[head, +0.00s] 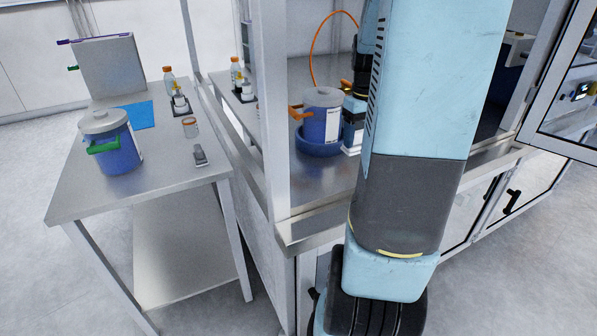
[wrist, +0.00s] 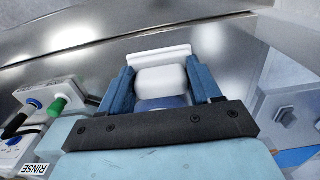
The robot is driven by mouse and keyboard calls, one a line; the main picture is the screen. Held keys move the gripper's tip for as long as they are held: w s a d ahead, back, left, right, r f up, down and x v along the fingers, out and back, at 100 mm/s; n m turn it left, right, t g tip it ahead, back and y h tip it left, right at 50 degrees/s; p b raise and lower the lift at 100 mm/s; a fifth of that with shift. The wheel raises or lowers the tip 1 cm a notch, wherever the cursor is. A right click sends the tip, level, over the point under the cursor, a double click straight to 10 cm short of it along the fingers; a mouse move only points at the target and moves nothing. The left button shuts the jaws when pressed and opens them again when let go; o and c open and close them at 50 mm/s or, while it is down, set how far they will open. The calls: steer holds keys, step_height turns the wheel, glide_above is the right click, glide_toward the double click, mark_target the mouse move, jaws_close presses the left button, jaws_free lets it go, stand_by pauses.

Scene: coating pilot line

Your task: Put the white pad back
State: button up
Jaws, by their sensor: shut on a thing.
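In the wrist view, my gripper (wrist: 160,68) has its two blue fingers on either side of the white pad (wrist: 160,77). The pad has a wider white edge at its far end and a blue part near the palm. In the head view, my gripper (head: 351,134) points down inside the enclosure, beside a blue lidded bucket. White shows at its tips, seemingly the pad (head: 350,150), partly hidden by my arm. I cannot tell whether the pad touches the surface below.
The blue bucket (head: 319,122) with an orange handle stands in a round blue tray (head: 317,146). A left bench holds another bucket (head: 113,146), a blue sheet (head: 138,115) and bottles. A unit labelled RINSE (wrist: 40,110) shows in the wrist view. The enclosure's frame post (head: 272,105) stands nearby.

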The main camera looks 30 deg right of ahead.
steer(key=w+a+f, duration=0.8)
steer(key=w+a, duration=0.1)
steer(key=shift+w+a+f, duration=0.1)
steer(key=shift+a+f, duration=0.1)
steer(key=shift+f, duration=0.05)
steer(key=shift+w+a+f, duration=0.3)
steer(key=shift+f, duration=0.2)
steer(key=shift+w+a+f, duration=0.1)
steer(key=shift+f, duration=1.55)
steer(key=o, duration=1.2)
steer(key=shift+f, duration=0.1)
step_height(320, 180, up, 12)
steer(key=shift+r, duration=0.1)
